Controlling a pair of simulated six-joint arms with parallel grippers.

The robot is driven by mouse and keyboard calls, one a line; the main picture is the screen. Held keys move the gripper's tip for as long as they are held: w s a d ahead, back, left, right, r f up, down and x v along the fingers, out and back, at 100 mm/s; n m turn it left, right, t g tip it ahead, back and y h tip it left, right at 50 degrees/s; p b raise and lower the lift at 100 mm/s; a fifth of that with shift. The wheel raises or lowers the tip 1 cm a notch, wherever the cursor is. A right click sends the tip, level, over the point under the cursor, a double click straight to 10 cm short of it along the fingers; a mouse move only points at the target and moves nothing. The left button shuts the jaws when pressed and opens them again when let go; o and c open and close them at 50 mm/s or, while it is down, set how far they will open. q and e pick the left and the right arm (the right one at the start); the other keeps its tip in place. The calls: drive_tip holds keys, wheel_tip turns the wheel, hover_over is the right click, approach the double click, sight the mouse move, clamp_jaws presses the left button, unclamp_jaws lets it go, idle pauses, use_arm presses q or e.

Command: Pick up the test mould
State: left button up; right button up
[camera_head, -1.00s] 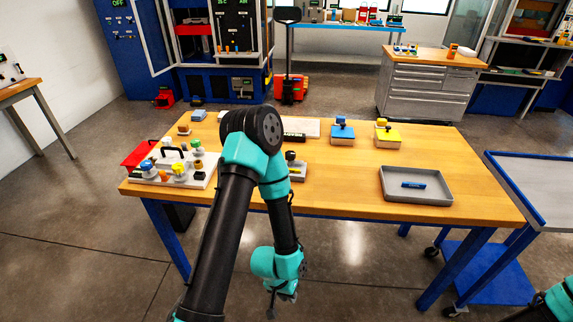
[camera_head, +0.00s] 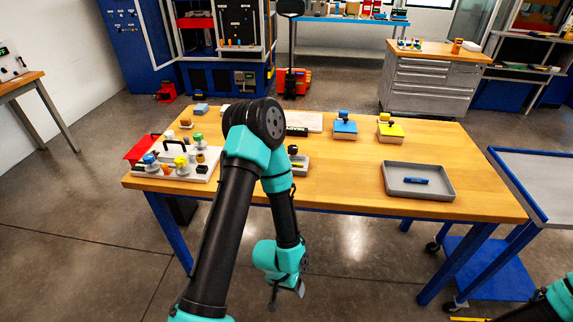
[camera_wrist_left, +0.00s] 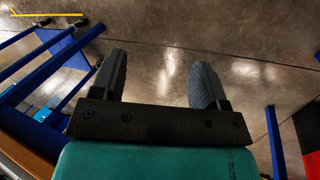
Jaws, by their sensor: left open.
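My left gripper (camera_head: 286,292) hangs in front of the table's near edge, below the tabletop. The left wrist view shows its two fingers (camera_wrist_left: 158,82) spread apart with only floor between them. No label tells me which object is the test mould. A small grey block with a dark knob (camera_head: 300,165) stands just behind my left arm, partly hidden by it. A blue block with a knob (camera_head: 345,129) and a yellow one (camera_head: 390,132) stand further back. My right gripper is out of view.
A grey tray (camera_head: 440,193) holding a small blue item (camera_head: 416,181) lies at the table's right. A white board with several coloured knobs (camera_head: 205,172) and a red bin (camera_head: 140,150) are at the left. The wooden tabletop (camera_head: 345,180) is clear in the middle.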

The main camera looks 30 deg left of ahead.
use_arm(q)
drive_tip(key=shift+o, duration=1)
drive_tip(key=w+d+r+m+t+h, duration=0.15)
drive_tip(key=w+d+r, duration=0.25)
drive_tip(key=w+r, duration=0.75)
drive_tip(key=w+d+r+m+t+h, duration=0.1)
drive_tip(key=w+d+r+m+t, duration=0.25)
drive_tip(key=w+r, duration=0.75)
drive_tip(key=w+a+r+n+y, duration=0.1)
drive_tip(key=w+a, duration=0.1)
drive_tip(key=a, duration=0.3)
drive_tip(key=w+a+r+n+y, duration=0.1)
drive_tip(key=w+a, duration=0.1)
drive_tip(key=a, duration=0.3)
drive_tip(key=w+a+r+n+y, duration=0.1)
drive_tip(key=w+a+y, duration=0.1)
drive_tip(key=a, duration=0.3)
drive_tip(key=shift+w+a+r, duration=0.3)
drive_tip(key=shift+w+a, duration=0.1)
drive_tip(key=shift+w, duration=0.15)
drive_tip(key=a+r+n+g+y, duration=0.1)
drive_tip(key=a+r, duration=0.3)
drive_tip(key=a, duration=0.5)
drive_tip(key=s+a+r+n+y, duration=0.1)
drive_tip(key=a+r+n+y, duration=0.2)
drive_tip(key=a, duration=0.7)
drive_tip(key=shift+s+r+n+g, duration=0.3)
drive_tip(key=shift+r+g, duration=0.1)
drive_tip(key=shift+r, duration=0.15)
